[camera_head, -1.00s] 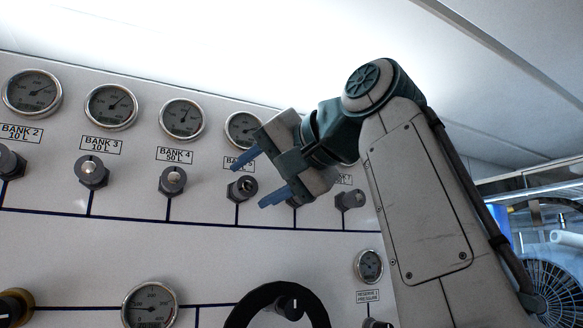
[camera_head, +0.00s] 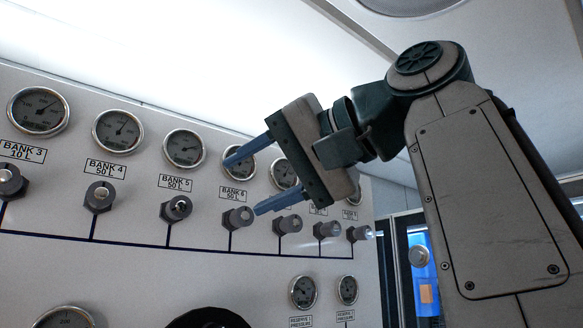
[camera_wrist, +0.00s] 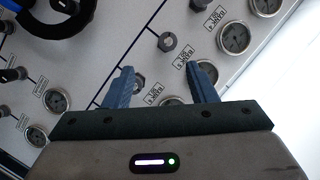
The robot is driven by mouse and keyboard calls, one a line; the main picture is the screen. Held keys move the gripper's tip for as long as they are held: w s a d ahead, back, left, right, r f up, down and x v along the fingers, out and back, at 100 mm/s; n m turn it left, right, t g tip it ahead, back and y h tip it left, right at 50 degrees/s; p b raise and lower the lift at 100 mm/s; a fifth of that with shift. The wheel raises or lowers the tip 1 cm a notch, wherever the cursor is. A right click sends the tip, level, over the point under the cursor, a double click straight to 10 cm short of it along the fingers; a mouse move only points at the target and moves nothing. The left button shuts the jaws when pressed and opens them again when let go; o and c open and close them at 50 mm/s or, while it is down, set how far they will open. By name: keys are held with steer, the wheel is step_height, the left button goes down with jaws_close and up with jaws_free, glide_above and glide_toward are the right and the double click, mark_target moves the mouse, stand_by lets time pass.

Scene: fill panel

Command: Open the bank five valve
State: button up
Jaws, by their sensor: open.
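The bank five valve (camera_head: 176,209) is a dark knob with a bright metal centre, under the label BANK 5 50 L (camera_head: 175,183) and a round gauge (camera_head: 184,148). My gripper (camera_head: 241,186) is open and empty, its two blue fingers pointing left toward the panel. In the head view the fingertips are right of the bank five valve, over the bank 6 column, and apart from the valve.
Similar valves stand in a row: bank 4 (camera_head: 100,196) to the left, bank 6 (camera_head: 238,217) to the right, with more farther right. Gauges line the row above. A dark handwheel (camera_head: 210,318) sits low on the panel. A blue-lit opening (camera_head: 422,265) is at the right.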

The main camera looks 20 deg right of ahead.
steer(key=v, duration=0.2)
steer(key=f+v, duration=0.1)
steer(key=v, duration=0.1)
steer(key=shift+s+d+r, duration=0.1)
steer(key=shift+s+d, duration=0.1)
steer(key=shift+s, duration=0.2)
